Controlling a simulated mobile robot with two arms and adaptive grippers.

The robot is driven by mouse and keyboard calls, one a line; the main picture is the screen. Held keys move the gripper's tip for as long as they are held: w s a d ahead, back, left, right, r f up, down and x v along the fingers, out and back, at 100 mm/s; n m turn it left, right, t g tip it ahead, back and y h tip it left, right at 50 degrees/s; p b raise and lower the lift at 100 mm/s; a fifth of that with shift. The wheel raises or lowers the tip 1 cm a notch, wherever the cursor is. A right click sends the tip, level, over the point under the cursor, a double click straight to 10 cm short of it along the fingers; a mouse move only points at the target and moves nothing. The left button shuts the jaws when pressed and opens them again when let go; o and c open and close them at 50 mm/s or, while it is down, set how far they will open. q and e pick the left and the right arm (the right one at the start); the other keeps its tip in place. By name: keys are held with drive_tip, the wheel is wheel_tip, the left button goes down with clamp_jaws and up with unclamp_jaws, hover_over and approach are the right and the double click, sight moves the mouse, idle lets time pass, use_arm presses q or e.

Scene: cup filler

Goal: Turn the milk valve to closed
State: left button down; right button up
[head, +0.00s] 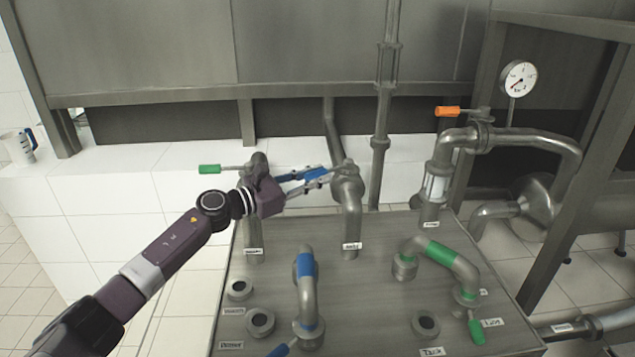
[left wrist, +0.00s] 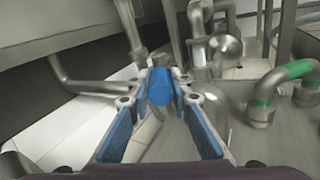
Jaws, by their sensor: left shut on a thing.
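The valve with the blue handle (left wrist: 160,93) sits on the middle standing pipe (head: 350,205) at the back of the metal panel. Its label is too small to read surely as milk. My left gripper (head: 322,174) reaches in from the left and is shut on the blue handle. In the left wrist view the handle's end shows between the two blue-padded fingers (left wrist: 163,84). The handle points left, roughly across the pipe, and the gripper partly hides it in the head view. My right gripper is not in view.
A green-handled valve (head: 210,169) stands close behind my left gripper, and an orange-handled one (head: 449,111) is at the right. Blue-banded (head: 306,268) and green-banded (head: 440,252) bent pipes rise from the panel (head: 380,325). A gauge (head: 518,79) stands at upper right.

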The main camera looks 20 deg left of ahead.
use_arm(q)
drive_tip(key=shift+a, duration=0.15)
drive_tip(key=c, duration=1.7)
unclamp_jaws()
drive_tip(key=shift+c, duration=0.2)
drive_tip(key=v, duration=1.2)
